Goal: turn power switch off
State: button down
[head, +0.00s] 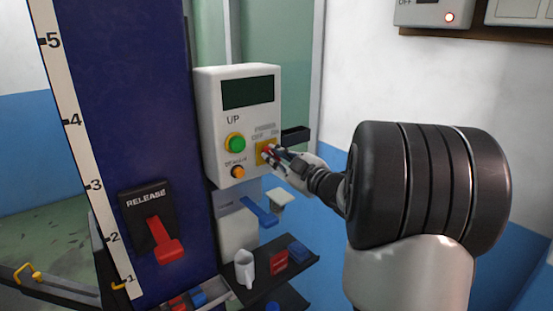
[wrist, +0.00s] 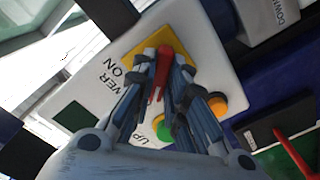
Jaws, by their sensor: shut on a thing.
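The power switch is a red lever (wrist: 164,52) on a yellow plate (head: 261,146), on the right part of the white control box (head: 211,110). OFF and ON labels sit above the plate in the head view. My gripper (head: 271,154) reaches the switch from the right and is shut on the red lever. In the wrist view my gripper's fingers (wrist: 163,73) lie on both sides of the lever. The fingers cover much of it, so I cannot tell clearly which way it points.
A green UP button (head: 236,142) and an orange button (head: 238,172) sit just left of the switch. A red RELEASE lever (head: 165,240) is on the blue column.

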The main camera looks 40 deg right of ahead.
jog(key=c, duration=1.6)
grip_release()
jog(key=s, duration=1.2)
